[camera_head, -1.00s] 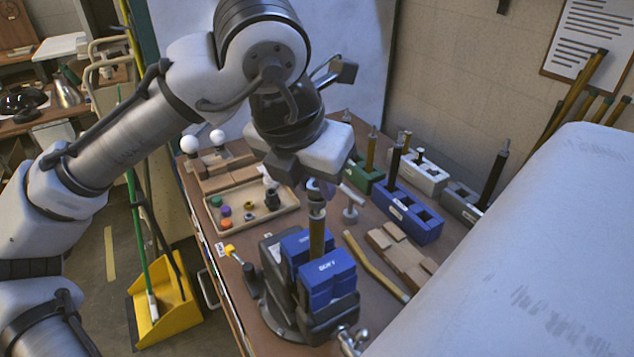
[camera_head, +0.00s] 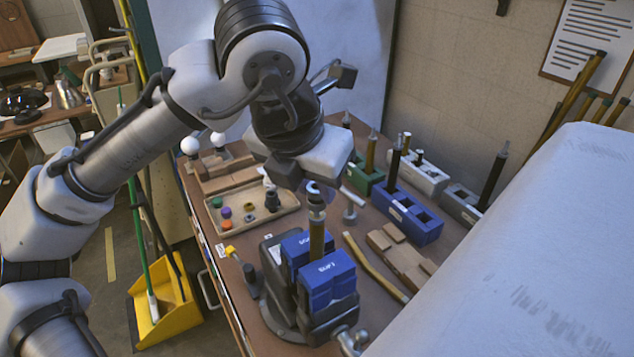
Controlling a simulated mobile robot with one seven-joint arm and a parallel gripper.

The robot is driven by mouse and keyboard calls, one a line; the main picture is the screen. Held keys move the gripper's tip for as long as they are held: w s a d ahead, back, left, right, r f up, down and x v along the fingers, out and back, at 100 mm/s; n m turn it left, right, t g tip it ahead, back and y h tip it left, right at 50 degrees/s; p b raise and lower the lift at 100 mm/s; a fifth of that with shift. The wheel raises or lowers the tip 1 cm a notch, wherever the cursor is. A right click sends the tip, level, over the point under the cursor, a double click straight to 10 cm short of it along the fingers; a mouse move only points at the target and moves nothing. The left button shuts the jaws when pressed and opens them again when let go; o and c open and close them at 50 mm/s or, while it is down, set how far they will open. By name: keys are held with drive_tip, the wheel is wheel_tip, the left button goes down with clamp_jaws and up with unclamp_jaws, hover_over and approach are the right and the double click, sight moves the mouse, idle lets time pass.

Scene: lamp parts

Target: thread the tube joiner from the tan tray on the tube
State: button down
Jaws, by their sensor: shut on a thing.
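The tube (camera_head: 317,238) is brass-coloured and stands upright between the blue jaw blocks (camera_head: 327,278) of a dark vise. A small grey metal piece shows at its top end. My gripper (camera_head: 315,188) is right above the tube, shut on what seems to be the tube joiner (camera_head: 316,203), a small grey part. The fingers are mostly hidden by the wrist. I cannot tell whether the joiner is around the tube's end or only just above it. The tan tray (camera_head: 238,233) lies to the left with several small coloured caps and dark fittings.
Behind the vise stand a blue block (camera_head: 408,216), a green block (camera_head: 364,174) and grey blocks holding upright rods. White bulbs (camera_head: 190,145) stand at the back left.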

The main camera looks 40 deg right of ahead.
drive_tip(key=shift+s+f, duration=0.1)
drive_tip(key=shift+f, duration=0.15)
drive_tip(key=shift+r+m+g+p, duration=0.1)
drive_tip(key=shift+m+g+p, duration=0.2)
drive_tip(key=shift+m+p, duration=0.25)
drive_tip(key=m+g+p, duration=0.1)
drive_tip(key=m, duration=0.3)
drive_tip(key=m+g, duration=0.1)
drive_tip(key=m, duration=0.1)
drive_tip(key=shift+w+f+p, duration=0.2)
drive_tip(key=shift+p, duration=0.1)
drive_tip(key=c, duration=1.3)
unclamp_jaws()
drive_tip(key=shift+w, duration=0.1)
drive_tip(key=shift+r, duration=0.1)
